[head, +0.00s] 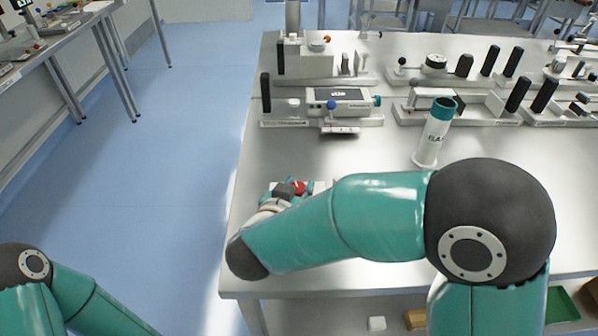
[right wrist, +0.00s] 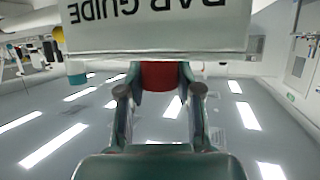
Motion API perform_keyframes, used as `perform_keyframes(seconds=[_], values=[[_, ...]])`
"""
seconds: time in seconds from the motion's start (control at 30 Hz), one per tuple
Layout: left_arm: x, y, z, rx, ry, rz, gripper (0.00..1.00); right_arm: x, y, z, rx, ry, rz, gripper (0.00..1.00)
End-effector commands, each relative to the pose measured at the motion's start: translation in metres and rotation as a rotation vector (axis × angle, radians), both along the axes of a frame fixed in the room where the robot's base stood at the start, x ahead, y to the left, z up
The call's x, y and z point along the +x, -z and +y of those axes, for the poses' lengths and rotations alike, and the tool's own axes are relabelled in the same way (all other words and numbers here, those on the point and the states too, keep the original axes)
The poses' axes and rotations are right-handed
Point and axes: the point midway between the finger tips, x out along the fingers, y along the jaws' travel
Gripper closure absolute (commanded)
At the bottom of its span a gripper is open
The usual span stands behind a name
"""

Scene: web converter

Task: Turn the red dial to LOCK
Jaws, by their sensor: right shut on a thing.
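In the right wrist view the red dial (right wrist: 160,76) sits against a white housing (right wrist: 160,30) with upside-down lettering reading "BAR GUIDE". My right gripper (right wrist: 160,92) is shut on the dial, one finger on each side. The same gripper (head: 290,190) is mostly behind my right forearm in the head view. No LOCK mark or dial pointer can be read. My left gripper is out of view; only part of the left arm shows.
A white cylinder with a teal top (head: 435,135) stands right of the dial. A device with a small screen (head: 340,95) and several fixtures with black handles stand along the back. The metal table (head: 300,150) is bare between them and the dial.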

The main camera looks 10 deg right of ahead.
Motion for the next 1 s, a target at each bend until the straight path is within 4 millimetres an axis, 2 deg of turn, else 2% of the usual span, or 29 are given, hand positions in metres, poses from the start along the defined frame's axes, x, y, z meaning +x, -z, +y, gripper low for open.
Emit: perform_keyframes(seconds=[0.03,0.5,0.8,1.0], values=[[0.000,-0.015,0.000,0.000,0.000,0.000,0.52,0.001,-0.006,0.002,-0.003,0.044,0.004,1.00],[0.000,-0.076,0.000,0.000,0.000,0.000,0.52,0.001,-0.005,0.000,-0.002,0.496,0.000,1.00],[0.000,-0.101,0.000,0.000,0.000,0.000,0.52,0.001,-0.003,-0.001,0.000,0.782,-0.002,1.00],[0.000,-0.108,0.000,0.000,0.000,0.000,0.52,0.001,-0.001,-0.001,-0.001,0.950,-0.003,1.00]])
